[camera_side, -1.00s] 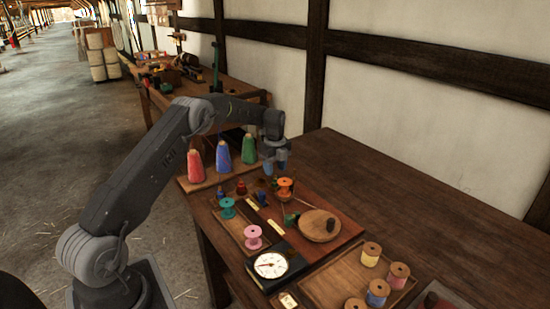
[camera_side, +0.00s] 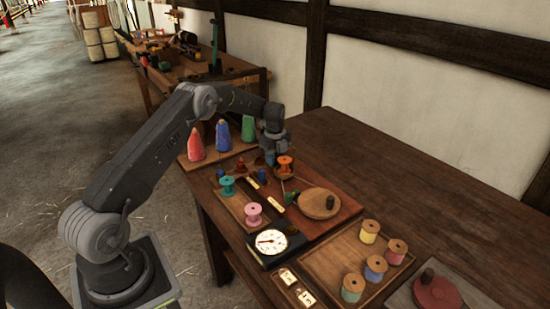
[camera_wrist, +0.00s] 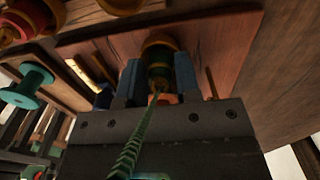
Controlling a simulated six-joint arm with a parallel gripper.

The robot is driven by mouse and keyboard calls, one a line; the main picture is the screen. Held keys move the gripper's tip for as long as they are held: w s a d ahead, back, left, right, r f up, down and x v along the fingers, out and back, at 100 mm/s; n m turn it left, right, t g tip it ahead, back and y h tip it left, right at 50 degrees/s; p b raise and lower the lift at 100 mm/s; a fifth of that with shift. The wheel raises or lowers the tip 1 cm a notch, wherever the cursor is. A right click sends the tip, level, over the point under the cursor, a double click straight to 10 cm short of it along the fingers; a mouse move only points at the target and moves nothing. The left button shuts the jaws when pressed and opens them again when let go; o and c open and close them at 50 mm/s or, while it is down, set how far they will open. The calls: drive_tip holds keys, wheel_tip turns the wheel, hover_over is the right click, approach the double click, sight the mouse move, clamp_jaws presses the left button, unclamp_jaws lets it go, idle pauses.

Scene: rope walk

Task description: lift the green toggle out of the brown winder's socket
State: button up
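My gripper (camera_side: 269,156) is low over the far end of the work board. In the wrist view its two blue fingers (camera_wrist: 158,72) stand apart, one on each side of a small round piece with brown rims, which looks like the brown winder (camera_wrist: 158,45). Dark green shows between the rims, apparently the green toggle (camera_wrist: 158,74). A narrow gap seems to show beside the left finger; I see no clear grip. A green twisted cord (camera_wrist: 137,135) runs from the piece toward the camera. In the side view the fingers and nearby parts hide the winder and toggle.
A teal spool (camera_side: 227,186), a pink spool (camera_side: 252,214), a dial (camera_side: 271,241) and a round wooden disc (camera_side: 319,203) are nearer. Coloured cones (camera_side: 222,136) stand behind left.

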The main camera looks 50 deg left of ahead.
drive_tip(key=c, duration=0.3)
drive_tip(key=shift+r, duration=4)
drive_tip(key=shift+c, duration=0.2)
